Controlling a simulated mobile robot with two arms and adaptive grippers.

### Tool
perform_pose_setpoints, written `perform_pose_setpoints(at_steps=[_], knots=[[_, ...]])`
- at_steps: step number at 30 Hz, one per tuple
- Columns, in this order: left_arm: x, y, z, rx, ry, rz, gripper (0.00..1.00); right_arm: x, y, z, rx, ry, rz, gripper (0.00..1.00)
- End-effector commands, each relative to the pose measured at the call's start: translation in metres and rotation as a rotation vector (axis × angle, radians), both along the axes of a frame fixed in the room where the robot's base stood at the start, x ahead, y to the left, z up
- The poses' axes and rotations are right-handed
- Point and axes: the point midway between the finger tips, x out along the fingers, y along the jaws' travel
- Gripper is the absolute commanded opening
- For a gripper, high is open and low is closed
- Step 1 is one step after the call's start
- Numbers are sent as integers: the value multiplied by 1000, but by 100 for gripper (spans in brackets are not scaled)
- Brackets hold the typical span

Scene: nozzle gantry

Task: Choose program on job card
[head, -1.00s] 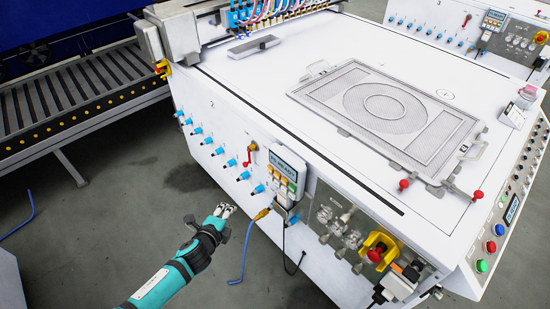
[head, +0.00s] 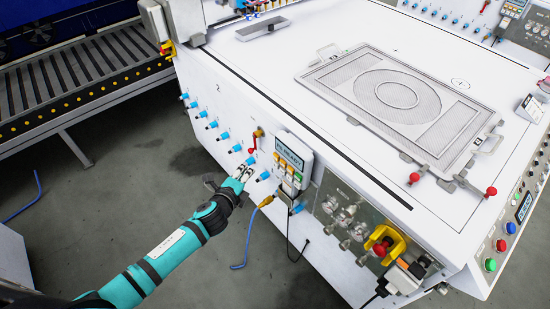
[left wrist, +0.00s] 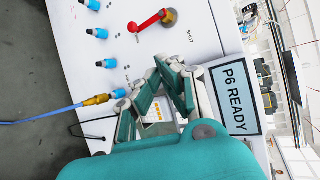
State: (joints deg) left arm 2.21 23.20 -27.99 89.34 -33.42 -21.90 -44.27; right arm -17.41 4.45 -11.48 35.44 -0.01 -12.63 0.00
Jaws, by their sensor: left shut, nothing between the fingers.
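A small control box (head: 292,158) with a display and coloured buttons hangs on the side of the white machine. In the left wrist view its display (left wrist: 236,98) reads "P6 READY", turned sideways. Some of its buttons (left wrist: 158,112) show between my finger links. My left gripper (head: 246,168) is shut and empty, just left of the control box, in front of the machine's side. It also shows in the left wrist view (left wrist: 168,68), partly covering the box. A small white card (head: 530,108) stands at the table's right edge; its print is too small to read. My right gripper is out of view.
A red lever (head: 256,136) and a row of blue fittings (head: 212,124) sit left of the box. A blue hose (head: 245,240) hangs below. A red knob on a yellow mount (head: 383,246) is to the right. A framed mesh plate (head: 400,100) lies on the table.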

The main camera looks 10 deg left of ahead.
Motion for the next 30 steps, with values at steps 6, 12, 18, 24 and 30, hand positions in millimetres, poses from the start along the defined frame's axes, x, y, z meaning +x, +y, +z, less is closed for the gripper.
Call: perform_pose_setpoints(at_steps=[6,12,18,24,30], knots=[[27,-21,-1,-2,-2,-1,0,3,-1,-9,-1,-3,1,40],[43,-34,-1,-1,-1,-1,0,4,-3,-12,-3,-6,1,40],[50,-39,0,0,0,-1,0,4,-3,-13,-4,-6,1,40],[51,-40,0,0,0,-1,0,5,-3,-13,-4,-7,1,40],[50,-40,0,0,0,-1,0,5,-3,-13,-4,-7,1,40]])
